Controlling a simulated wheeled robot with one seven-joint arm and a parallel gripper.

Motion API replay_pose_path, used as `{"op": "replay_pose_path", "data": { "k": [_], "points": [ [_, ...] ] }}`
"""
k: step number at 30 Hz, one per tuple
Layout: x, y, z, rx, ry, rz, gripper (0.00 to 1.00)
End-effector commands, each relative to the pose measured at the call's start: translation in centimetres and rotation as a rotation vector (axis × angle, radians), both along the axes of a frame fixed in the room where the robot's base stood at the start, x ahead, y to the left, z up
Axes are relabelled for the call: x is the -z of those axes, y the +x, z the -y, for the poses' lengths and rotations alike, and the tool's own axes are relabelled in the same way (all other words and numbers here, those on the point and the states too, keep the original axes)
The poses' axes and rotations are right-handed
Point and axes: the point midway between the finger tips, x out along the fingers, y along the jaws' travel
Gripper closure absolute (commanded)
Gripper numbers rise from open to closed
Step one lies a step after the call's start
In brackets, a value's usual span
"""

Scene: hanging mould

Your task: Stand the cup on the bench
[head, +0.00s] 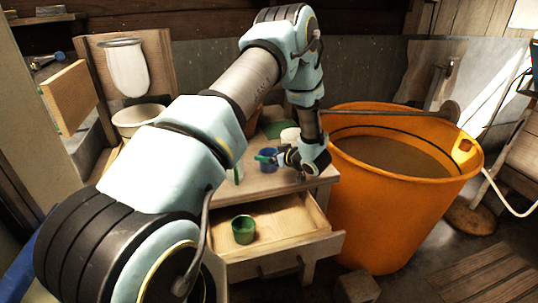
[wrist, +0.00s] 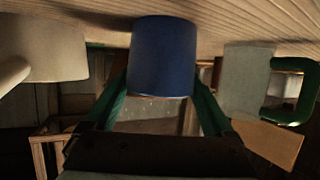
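A blue cup (head: 268,159) stands upright, as far as I can tell, on or just at the top of the wooden bench (head: 290,185), near its front edge. The wrist view is upside down and shows the blue cup (wrist: 163,57) with its base toward the bench top. My gripper (head: 274,158) reaches in from the right, with a green finger across the cup. In the wrist view both fingers (wrist: 162,85) lie against the cup's sides, shut on it. Whether the base touches the bench cannot be told for certain.
A pale mug with a green handle (wrist: 290,92) and a white vessel (wrist: 42,48) flank the cup. A green cup (head: 243,229) sits in the open drawer (head: 285,222) below. A big orange tub (head: 375,215) stands right of the bench.

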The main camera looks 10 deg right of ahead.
Motion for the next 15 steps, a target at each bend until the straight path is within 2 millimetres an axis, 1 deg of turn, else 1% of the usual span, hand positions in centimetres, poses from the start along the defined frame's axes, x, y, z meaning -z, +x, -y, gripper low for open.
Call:
{"op": "replay_pose_path", "data": {
  "k": [1, 3, 9, 12, 15],
  "points": [
    [0.01, -0.01, 0.02, 0.0, -0.001, -0.001, 0.07],
    [0.01, -0.01, 0.02, 0.0, -0.001, -0.001, 0.0],
    [-0.03, 0.0, 0.01, 0.0, -0.001, -0.001, 0.0],
    [-0.45, 0.01, 0.01, 0.0, 0.0, 0.0, 0.0],
    [-0.59, -0.76, 0.59, 0.002, -0.001, 0.0, 0.0]
  ]
}}
